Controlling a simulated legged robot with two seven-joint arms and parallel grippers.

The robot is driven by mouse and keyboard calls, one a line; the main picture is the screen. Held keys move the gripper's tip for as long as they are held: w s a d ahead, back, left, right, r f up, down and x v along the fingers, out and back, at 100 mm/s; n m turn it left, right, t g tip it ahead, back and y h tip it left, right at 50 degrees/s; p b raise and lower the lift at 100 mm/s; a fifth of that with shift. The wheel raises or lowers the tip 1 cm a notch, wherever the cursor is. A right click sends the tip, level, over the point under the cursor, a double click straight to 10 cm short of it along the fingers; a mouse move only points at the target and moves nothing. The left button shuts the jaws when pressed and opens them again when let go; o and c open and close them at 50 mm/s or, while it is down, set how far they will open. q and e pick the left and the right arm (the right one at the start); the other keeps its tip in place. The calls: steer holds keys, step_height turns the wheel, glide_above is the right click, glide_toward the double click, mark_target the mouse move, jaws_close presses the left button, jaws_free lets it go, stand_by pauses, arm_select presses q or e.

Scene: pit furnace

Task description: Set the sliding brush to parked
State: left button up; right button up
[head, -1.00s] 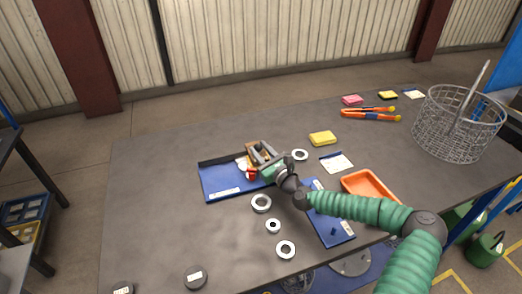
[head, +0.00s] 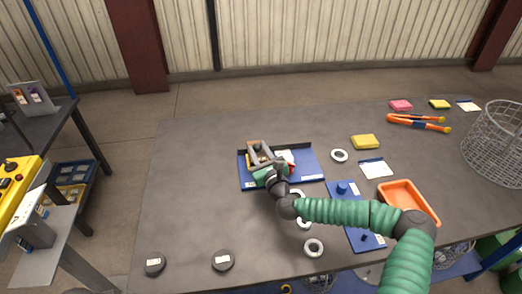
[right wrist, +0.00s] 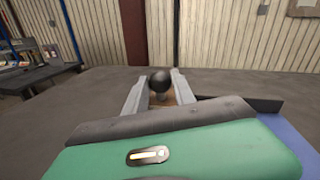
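The sliding brush is a wooden block (head: 254,146) with a round black knob, at the left part of a blue base (head: 312,178) with a dark back rail. In the right wrist view the knob (right wrist: 160,81) stands upright on its stem between my right gripper's two grey fingers. My right gripper (head: 262,157) is over the brush, with fingers close against both sides of the knob. A red and white piece (head: 290,166) is on the base to the right of the gripper. My gripper and wrist hide part of the brush and base. My left gripper is not in view.
A second blue plate (head: 365,240) and an orange tray (head: 410,200) lie to the right.

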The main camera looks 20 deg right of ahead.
steer(key=o, duration=0.4)
steer(key=s, duration=1.6)
steer(key=shift+s+a+f, duration=0.1)
steer(key=shift+s+a, duration=0.15)
steer(key=shift+s, duration=0.15)
